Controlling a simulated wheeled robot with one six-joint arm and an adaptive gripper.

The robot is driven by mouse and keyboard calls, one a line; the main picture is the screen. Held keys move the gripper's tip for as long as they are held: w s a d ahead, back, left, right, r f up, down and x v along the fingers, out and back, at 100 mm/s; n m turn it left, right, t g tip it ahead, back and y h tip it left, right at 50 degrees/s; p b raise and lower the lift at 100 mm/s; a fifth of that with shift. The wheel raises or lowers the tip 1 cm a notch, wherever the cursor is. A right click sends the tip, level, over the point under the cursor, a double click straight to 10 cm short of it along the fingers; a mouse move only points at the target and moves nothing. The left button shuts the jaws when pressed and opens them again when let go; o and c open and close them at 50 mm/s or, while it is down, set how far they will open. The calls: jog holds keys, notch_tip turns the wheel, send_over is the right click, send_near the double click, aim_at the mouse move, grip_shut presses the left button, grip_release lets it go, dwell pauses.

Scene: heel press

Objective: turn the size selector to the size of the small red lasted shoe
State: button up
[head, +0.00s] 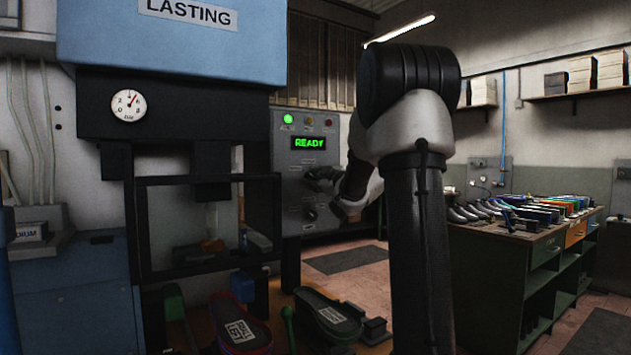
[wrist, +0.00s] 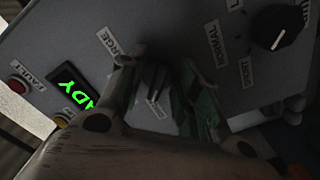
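The small red lasted shoe (head: 240,330) lies on the press table at the lower part of the head view, with a white label on it. My gripper (head: 322,180) is at the front of the grey control panel (head: 288,150). In the wrist view my gripper (wrist: 162,75) has its two fingers apart, on either side of a dark, blurred knob (wrist: 155,78), which appears to be the size selector. A LARGE label (wrist: 108,40) is beside it.
A second knob (wrist: 280,27) with NORMAL and SHORT labels is on the same panel. The display (head: 309,143) reads READY, with a green lamp (head: 288,119) lit. A green-edged shoe (head: 328,316) lies right of the red one. The blue press (head: 175,50) stands left.

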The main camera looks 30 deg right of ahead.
jog(key=s, duration=1.2)
jog(key=shift+f, duration=0.1)
jog(key=s+d+f+m+g+h, duration=0.3)
jog(key=s+d+f+m+g, duration=0.15)
jog(key=f, duration=0.25)
jog(key=s+d+f+m+g+h, duration=0.3)
jog(key=s+d+f+m+g, duration=0.1)
jog(key=s+f, duration=0.25)
jog(key=s+a+f+m+g+y, duration=0.2)
jog(key=s+a+f+g, duration=0.15)
jog(key=s+a, duration=0.4)
jog(key=s+a+f+m+g+y, duration=0.1)
jog(key=s+a+f+m+g, duration=0.2)
jog(key=s+a, duration=0.45)
jog(key=s+a+r+n+t+y, duration=0.1)
jog(key=s+a+n+y, duration=0.2)
jog(key=a, duration=0.8)
jog(key=shift+a+r+n, duration=0.15)
jog(key=shift+a+n, duration=0.15)
jog(key=shift+n, duration=0.35)
